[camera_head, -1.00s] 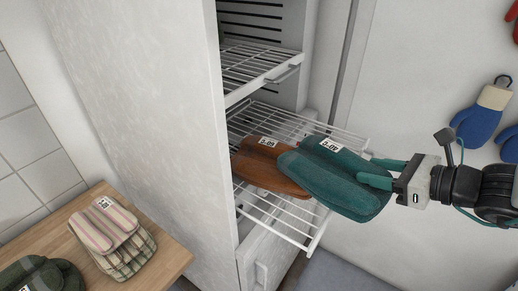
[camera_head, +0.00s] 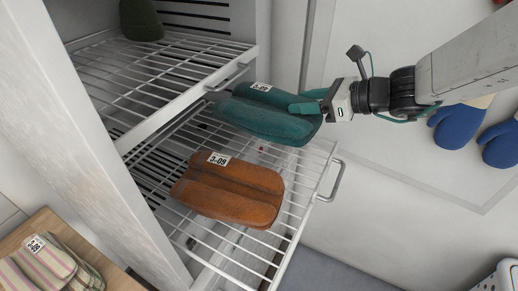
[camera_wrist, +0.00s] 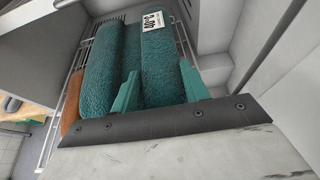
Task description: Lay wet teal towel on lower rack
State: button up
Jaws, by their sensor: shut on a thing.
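The folded teal towel (camera_head: 262,116) has a white tag and hangs over the back right part of the pulled-out lower rack (camera_head: 312,200). My gripper (camera_head: 306,108) is shut on its right end. In the wrist view the teal fingers (camera_wrist: 160,88) pinch a fold of the towel (camera_wrist: 108,62). I cannot tell whether the towel's underside touches the wires. A folded orange-brown towel (camera_head: 228,190) with a tag lies on the front middle of the same rack. In the head view the two towels look apart, with bare wires between them.
The upper rack (camera_head: 150,70) sits above and to the left, with a dark green item (camera_head: 140,20) at its back. A striped folded cloth (camera_head: 45,265) lies on a wooden top. Blue mitts (camera_head: 460,128) hang at right.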

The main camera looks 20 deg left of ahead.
aim_at(300, 151)
notch_tip(300, 151, down, 10)
jog(key=shift+d+r, duration=0.1)
dwell(0.4)
jog(key=shift+f, duration=0.3)
jog(key=shift+s+f, duration=0.1)
jog(key=shift+f, duration=0.05)
jog(key=o, duration=1.1)
jog(key=shift+f, duration=0.15)
jog(key=shift+s+d+f, duration=0.1)
jog(key=shift+s, duration=0.05)
jog(key=shift+d+r, duration=0.25)
jog(key=shift+r, duration=0.2)
jog(key=v, duration=1.1)
jog(key=shift+r, duration=0.3)
jog(key=shift+d, duration=0.1)
